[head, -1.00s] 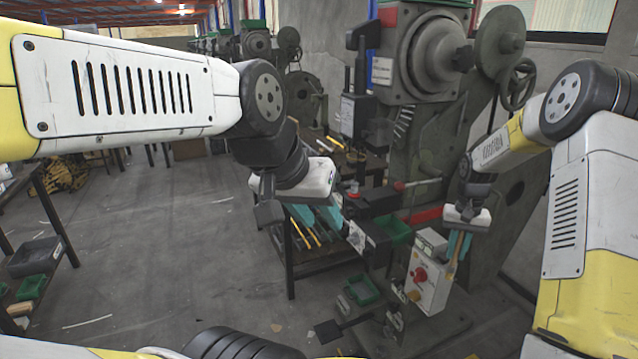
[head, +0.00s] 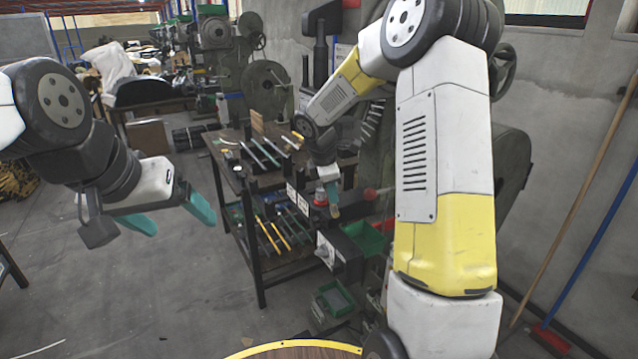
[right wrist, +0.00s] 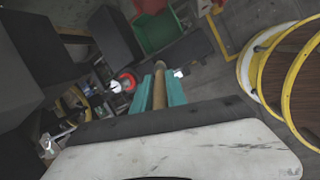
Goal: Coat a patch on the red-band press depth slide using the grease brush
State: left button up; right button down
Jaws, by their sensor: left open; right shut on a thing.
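My right gripper (head: 331,194) is shut on the grease brush, whose wooden handle (right wrist: 159,88) shows between the teal fingers in the right wrist view. The brush's bristle end cannot be made out. The gripper is over the press side of the bench, close to a small red-ringed item (right wrist: 126,82), also visible in the head view (head: 320,199). The press (head: 512,175) is largely hidden behind my right arm. A small red part (head: 350,4) shows at its top; its depth slide cannot be made out. My left gripper (head: 174,214) is open and empty over the floor at left.
A dark workbench (head: 228,150) with tools on its top and lower shelf stands in the middle. A green bin (head: 365,237) sits below my right gripper, and another bin (head: 333,302) is lower down.

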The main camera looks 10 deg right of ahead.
jog(key=shift+f, duration=2.9)
jog(key=shift+f, duration=0.7)
jog(key=s+d, duration=0.3)
jog(key=s, duration=0.6)
jog(key=shift+s+d, duration=0.3)
jog(key=shift+s, duration=0.05)
jog(key=w+a, duration=0.3)
jog(key=w, duration=0.6)
jog(key=shift+w+a, duration=0.25)
jog(key=shift+w, duration=0.15)
jog(key=shift+r, duration=0.15)
jog(key=shift+r, duration=2.9)
